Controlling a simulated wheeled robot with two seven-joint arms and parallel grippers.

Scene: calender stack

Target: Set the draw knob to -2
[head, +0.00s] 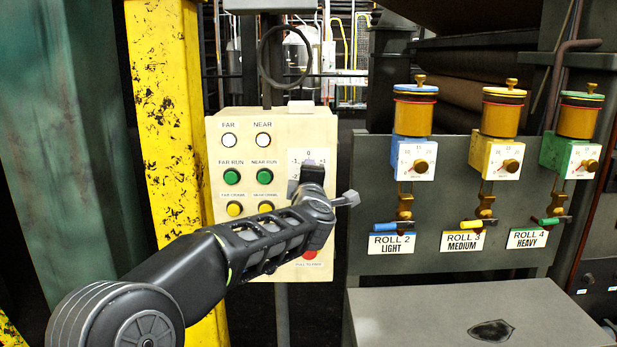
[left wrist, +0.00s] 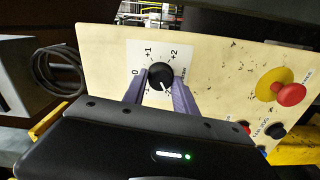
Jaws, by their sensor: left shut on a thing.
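The draw knob (left wrist: 160,75) is a round black knob on a white dial plate (left wrist: 134,52) on the cream control panel. My left gripper (left wrist: 160,88) is shut on it, one purple-grey finger on each side. The knob's white mark points to the lower right in the left wrist view. My right gripper is not in view.
The cream panel (head: 214,150) also carries white, green and yellow buttons, and a red emergency button (left wrist: 291,94) on a yellow base. A yellow post (head: 165,90) stands left of it. Three roll lubricator units with blue, yellow and green parts stand to the right.

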